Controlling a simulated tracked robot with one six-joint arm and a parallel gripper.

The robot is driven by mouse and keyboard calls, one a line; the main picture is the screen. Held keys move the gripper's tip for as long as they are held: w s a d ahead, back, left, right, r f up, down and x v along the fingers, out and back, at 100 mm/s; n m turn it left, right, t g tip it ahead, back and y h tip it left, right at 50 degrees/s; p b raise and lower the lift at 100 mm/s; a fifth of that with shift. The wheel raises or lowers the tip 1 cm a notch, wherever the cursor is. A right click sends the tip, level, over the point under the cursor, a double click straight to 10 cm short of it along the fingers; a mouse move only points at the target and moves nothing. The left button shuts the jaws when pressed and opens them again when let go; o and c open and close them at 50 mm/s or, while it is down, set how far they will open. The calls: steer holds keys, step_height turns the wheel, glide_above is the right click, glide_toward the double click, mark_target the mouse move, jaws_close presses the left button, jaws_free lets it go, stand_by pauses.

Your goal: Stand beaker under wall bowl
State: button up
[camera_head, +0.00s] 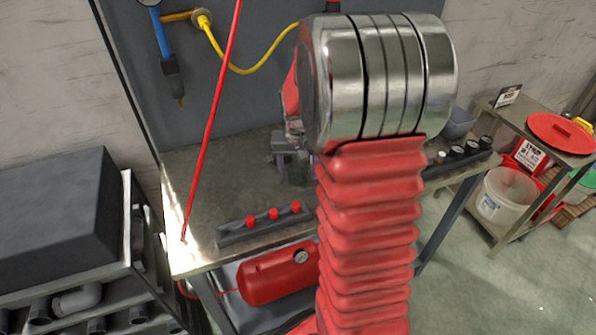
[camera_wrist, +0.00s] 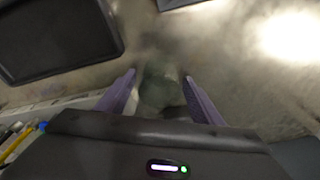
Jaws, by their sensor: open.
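In the head view, my gripper (camera_head: 290,162) is low over the grey worktop, partly hidden behind my own arm. A dark, see-through beaker (camera_head: 301,174) shows at its fingers. In the wrist view, my gripper (camera_wrist: 160,82) is open, with one purple finger on each side of the beaker (camera_wrist: 160,90). The beaker's outline is faint, and I cannot tell whether the fingers touch it. A grey bowl-like shape (camera_head: 460,124), perhaps the wall bowl, shows right of my arm against the back panel, partly hidden.
The worktop (camera_head: 200,190) has a block with red knobs (camera_head: 264,222) at its front and a dark gauge strip (camera_head: 462,158) at right. A red hose (camera_head: 212,120) hangs at left. A dark tray-like object (camera_wrist: 60,40) fills the wrist view's upper left.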

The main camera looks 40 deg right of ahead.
mark_target(296, 187)
step_height(296, 187, up, 12)
steer(key=s+a, duration=0.1)
steer(key=shift+s, duration=0.2)
stand_by(0.4)
stand_by(0.4)
steer(key=s+a+r+n+t, duration=0.2)
steer(key=s+a+n, duration=0.1)
steer(key=s+a, duration=0.5)
steer(key=s+a+r+n+t+y, duration=0.1)
steer(key=s+a+n, duration=0.3)
steer(key=s+a, duration=0.4)
steer(key=a+r+t, duration=0.1)
steer(key=a, duration=0.5)
steer(key=shift+s+a+r, duration=0.15)
steer(key=shift+a, duration=0.25)
steer(key=shift+c, duration=0.5)
